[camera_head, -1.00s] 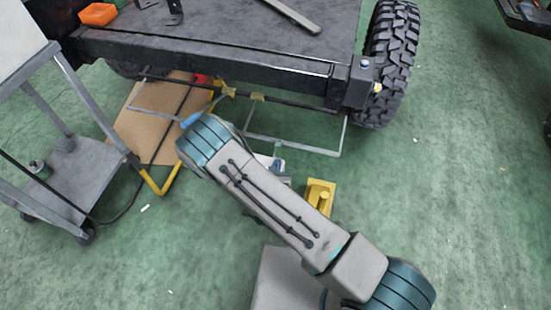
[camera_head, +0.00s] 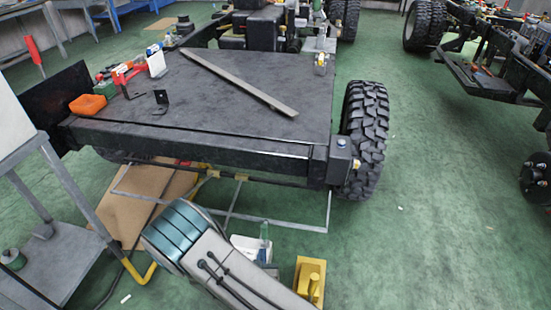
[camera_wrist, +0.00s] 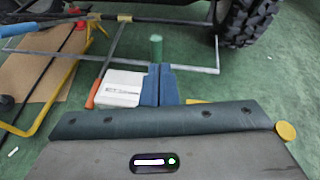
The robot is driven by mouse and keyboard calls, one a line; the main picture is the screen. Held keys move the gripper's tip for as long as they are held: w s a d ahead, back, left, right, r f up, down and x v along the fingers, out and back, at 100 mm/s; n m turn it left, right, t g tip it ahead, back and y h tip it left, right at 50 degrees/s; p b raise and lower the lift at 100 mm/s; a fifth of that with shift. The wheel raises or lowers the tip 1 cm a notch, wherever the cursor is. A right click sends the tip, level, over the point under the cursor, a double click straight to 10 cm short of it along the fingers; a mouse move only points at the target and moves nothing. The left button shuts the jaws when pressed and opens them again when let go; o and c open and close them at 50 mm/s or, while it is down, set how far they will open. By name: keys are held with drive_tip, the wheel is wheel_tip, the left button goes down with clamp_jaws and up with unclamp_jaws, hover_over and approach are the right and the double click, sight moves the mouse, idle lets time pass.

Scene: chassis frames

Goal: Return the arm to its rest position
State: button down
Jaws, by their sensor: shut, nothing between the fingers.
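My gripper (camera_wrist: 159,70) shows in the wrist view as two blue fingers side by side, shut with nothing between them.
The black chassis deck (camera_head: 200,90) with a big tyre (camera_head: 365,140) stands ahead. A grey cart (camera_head: 50,265) is at left. A yellow block (camera_head: 310,282) and a white container (camera_head: 247,246) are on the floor beside my arm. Green floor (camera_head: 450,240) at right is mostly clear.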

drive_tip(key=w+d+r+m+g+h+p, duration=0.1)
drive_tip(key=w+d+r+m+h+p, duration=0.1)
drive_tip(key=d+r+m+h, duration=0.4)
drive_tip(key=w+d+r+m+h+p, duration=0.1)
drive_tip(key=w+d+r+m+h, duration=0.2)
drive_tip(key=r, duration=0.6)
drive_tip(key=s+d+r+m+g+h+p, duration=0.35)
drive_tip(key=d+r+m+g, duration=0.25)
drive_tip(key=d+r+m, duration=0.5)
drive_tip(key=s+d+r+m+g+y+p, duration=0.3)
drive_tip(key=s+d+r+m+g+y, duration=0.3)
drive_tip(key=s+r+m, duration=0.45)
drive_tip(key=s+a+r+m+y+p, duration=0.1)
drive_tip(key=s+r+m+y+p, duration=0.1)
drive_tip(key=r, duration=0.3)
drive_tip(key=s+a+r+m+t+y+p, duration=0.1)
drive_tip(key=s+r+m+y+p, duration=0.1)
drive_tip(key=r+m+y, duration=0.2)
wheel_tip(320, 180, up, 2)
drive_tip(key=shift+s+r+m+t, duration=0.1)
drive_tip(key=shift+s+m+t, duration=0.2)
drive_tip(key=shift+m, duration=0.25)
